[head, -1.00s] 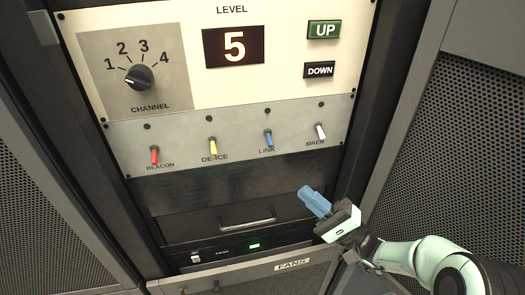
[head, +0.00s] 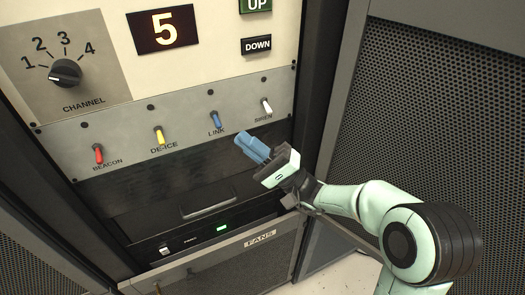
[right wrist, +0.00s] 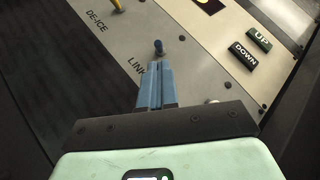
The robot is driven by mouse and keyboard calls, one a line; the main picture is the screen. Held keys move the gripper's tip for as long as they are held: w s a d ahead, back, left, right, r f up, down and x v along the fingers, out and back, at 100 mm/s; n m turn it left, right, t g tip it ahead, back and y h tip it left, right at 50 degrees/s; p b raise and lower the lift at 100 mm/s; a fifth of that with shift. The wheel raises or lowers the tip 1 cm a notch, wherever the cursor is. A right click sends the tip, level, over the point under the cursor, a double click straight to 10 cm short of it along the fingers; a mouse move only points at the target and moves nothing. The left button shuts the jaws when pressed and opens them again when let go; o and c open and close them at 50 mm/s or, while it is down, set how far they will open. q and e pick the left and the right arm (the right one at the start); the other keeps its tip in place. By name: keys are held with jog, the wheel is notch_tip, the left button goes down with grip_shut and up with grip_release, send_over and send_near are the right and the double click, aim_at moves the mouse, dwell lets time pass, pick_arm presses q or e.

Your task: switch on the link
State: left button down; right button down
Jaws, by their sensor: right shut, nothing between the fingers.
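The LINK switch is a blue toggle (head: 215,121) on the grey switch strip (head: 130,139), between the yellow DE-ICE toggle (head: 158,134) and the white SIREN toggle (head: 266,104). Its lever appears to hang downward in the head view. My right gripper (head: 241,138) has blue fingers, shut and empty, just below and right of the LINK toggle. In the right wrist view the closed fingers (right wrist: 158,68) point at the LINK toggle (right wrist: 158,46), with a small gap that is hard to judge. My left gripper is not in view.
A red BEACON toggle (head: 98,153) is at the strip's left. Above are the CHANNEL knob (head: 65,72), the level display (head: 164,29) showing 5 and the DOWN button (head: 256,45). A drawer handle (head: 208,206) and the FANS panel (head: 260,239) lie below.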

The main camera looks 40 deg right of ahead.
aim_at(219, 120)
jog(key=shift+x, duration=1.8)
pick_arm(q)
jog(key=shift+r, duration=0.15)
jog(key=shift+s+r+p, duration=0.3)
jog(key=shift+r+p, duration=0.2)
jog(key=shift+p, duration=0.25)
pick_arm(e)
jog(key=shift+s+r+m+h, duration=0.1)
jog(key=shift+s+m+h, duration=0.05)
jog(key=shift+m+h, duration=0.4)
pick_arm(q)
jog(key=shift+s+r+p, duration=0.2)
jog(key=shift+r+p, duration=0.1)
jog(key=shift+p, duration=0.1)
pick_arm(e)
jog(key=shift+r+m+h, duration=0.1)
jog(key=shift+m+h, duration=0.25)
jog(key=shift+h, duration=0.1)
